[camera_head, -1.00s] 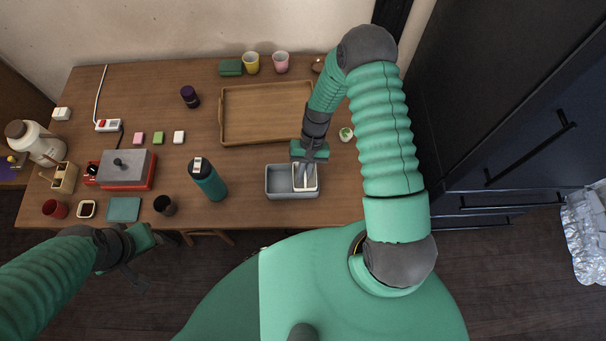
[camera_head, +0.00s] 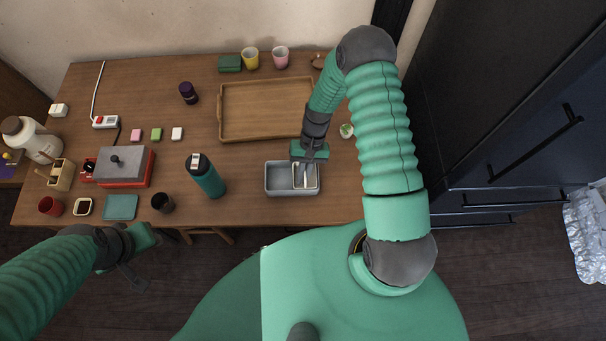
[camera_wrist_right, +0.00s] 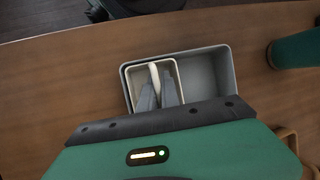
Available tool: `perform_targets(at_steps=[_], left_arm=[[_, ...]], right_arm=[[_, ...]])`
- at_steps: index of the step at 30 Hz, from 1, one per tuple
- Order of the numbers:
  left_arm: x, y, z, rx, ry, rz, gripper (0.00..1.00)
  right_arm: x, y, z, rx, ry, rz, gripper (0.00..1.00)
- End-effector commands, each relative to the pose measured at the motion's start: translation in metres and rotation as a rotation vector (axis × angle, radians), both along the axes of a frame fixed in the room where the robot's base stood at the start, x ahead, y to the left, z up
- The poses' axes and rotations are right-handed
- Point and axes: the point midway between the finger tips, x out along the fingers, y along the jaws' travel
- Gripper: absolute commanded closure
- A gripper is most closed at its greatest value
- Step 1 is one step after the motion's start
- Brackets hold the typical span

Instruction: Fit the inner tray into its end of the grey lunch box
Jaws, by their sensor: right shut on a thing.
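The grey lunch box (camera_head: 279,190) stands near the table's front edge, its left part open and empty in the head view. The small cream-rimmed inner tray (camera_head: 315,178) is at the box's right end. In the right wrist view the tray (camera_wrist_right: 126,80) is at the left end of the box (camera_wrist_right: 231,70), lined up with its walls. I cannot tell whether it rests on the box floor. My right gripper (camera_head: 305,180) reaches down into the tray, shut on its cream middle strip (camera_wrist_right: 153,72). My left gripper (camera_head: 133,273) hangs off the table's front edge, apart from the box; its jaws are unclear.
A teal bottle (camera_head: 205,177) stands left of the box, with a dark cup (camera_head: 163,203) beyond it. A wooden tray (camera_head: 266,135) lies behind the box. A small green-and-white item (camera_head: 346,131) is to the right of my right gripper. Table around the box is mostly clear.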

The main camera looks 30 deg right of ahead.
Motion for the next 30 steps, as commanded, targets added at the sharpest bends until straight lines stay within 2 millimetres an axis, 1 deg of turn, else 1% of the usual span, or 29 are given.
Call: perform_targets(at_steps=[9, 10, 15, 24, 26, 29, 30], left_arm=[[0.0, 0.0, -0.007, 0.0, 0.0, 0.0, 0.64], [0.0, 0.0, -0.006, 0.0, 0.0, 0.0, 0.64], [0.0, 0.0, -0.005, 0.0, 0.0, 0.0, 0.64], [0.0, 0.0, -0.006, 0.0, 0.0, 0.0, 0.64], [0.0, 0.0, -0.007, 0.0, 0.0, 0.0, 0.64], [0.0, 0.0, -0.009, 0.0, 0.0, 0.0, 0.64], [0.0, 0.0, -0.01, 0.0, 0.0, 0.0, 0.64]], right_arm=[[0.0, 0.0, -0.009, 0.0, 0.0, 0.0, 1.0], [0.0, 0.0, -0.008, 0.0, -0.001, 0.0, 0.9], [0.0, 0.0, -0.007, 0.0, 0.0, 0.0, 0.68], [0.001, -0.001, -0.005, -0.001, -0.002, 0.0, 0.68], [0.004, -0.004, 0.001, -0.002, -0.003, -0.001, 0.68], [0.008, -0.012, 0.019, -0.003, -0.005, -0.001, 0.68], [0.011, -0.016, 0.028, -0.004, -0.007, -0.002, 0.68]])
